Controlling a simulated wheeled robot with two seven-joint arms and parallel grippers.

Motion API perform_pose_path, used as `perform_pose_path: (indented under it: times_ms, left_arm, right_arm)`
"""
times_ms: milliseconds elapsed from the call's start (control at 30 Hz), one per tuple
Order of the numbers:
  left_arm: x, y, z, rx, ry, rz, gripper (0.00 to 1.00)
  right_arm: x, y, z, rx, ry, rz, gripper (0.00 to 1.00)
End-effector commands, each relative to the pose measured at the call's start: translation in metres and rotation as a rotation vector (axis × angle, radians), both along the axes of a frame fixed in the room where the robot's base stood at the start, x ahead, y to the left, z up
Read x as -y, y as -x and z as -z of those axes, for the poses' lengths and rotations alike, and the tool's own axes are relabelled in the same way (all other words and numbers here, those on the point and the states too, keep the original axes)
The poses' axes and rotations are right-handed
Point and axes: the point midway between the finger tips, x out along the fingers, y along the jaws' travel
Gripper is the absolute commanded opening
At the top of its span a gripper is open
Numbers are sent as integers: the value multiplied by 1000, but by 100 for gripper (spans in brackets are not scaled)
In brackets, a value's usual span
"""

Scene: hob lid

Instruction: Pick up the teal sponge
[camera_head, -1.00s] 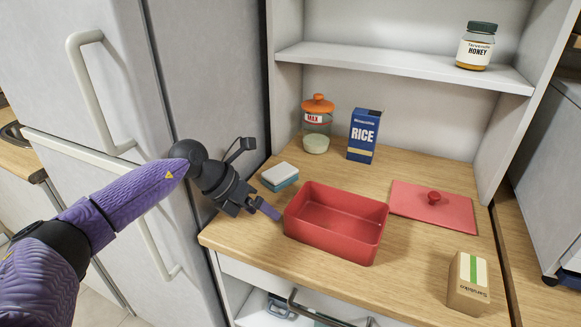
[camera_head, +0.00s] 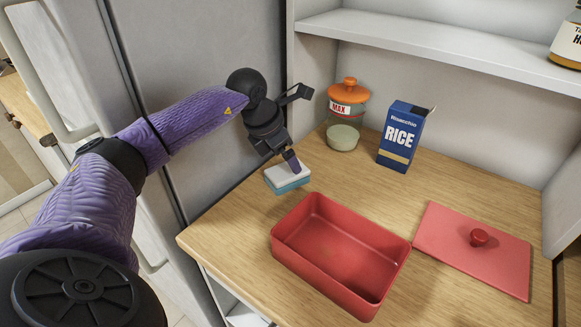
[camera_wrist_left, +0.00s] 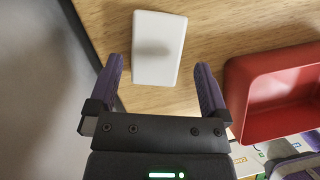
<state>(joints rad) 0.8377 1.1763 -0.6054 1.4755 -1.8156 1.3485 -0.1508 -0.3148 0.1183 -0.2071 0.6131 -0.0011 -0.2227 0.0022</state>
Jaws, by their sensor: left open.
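The teal sponge (camera_head: 288,182) has a white top and lies on the wooden counter, left of the red box. In the left wrist view its white top (camera_wrist_left: 159,48) shows just beyond and between the fingertips. My left gripper (camera_head: 290,162) is open and empty, above the sponge and pointing down at it. In the left wrist view the left gripper (camera_wrist_left: 158,72) has its fingers spread wider than the sponge. A shadow falls on the sponge's top. My right gripper is not in view.
The open red box (camera_head: 340,255) stands close to the sponge's right front. The red lid (camera_head: 475,250) lies further right. A jar with an orange lid (camera_head: 345,115) and a rice box (camera_head: 404,137) stand behind. The fridge (camera_head: 180,90) borders the counter's left.

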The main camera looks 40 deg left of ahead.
Motion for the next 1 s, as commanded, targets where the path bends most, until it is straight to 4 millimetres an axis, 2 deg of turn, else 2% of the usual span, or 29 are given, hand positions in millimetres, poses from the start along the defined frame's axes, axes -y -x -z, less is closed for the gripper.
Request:
perform_pose_path:
  times_ms: [33, 200, 300, 500, 867, 900, 1000]
  left_arm:
    - [2, -6, 15, -3, 3, 1, 100]
    - [5, -23, 45, -3, 2, 1, 100]
    - [6, -26, 52, -1, 1, 1, 100]
    - [5, -27, 51, -1, 0, 1, 100]
    - [5, -26, 50, 0, 1, 1, 24]
    - [5, -26, 50, 0, 1, 1, 19]
    - [5, -26, 50, 0, 1, 1, 19]
  right_arm:
    - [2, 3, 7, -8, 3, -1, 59]
    - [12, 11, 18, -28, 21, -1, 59]
    - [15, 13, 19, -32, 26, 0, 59]
    - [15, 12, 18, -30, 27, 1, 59]
    - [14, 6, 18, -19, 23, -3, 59]
    - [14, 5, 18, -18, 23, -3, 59]
    - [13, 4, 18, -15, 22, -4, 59]
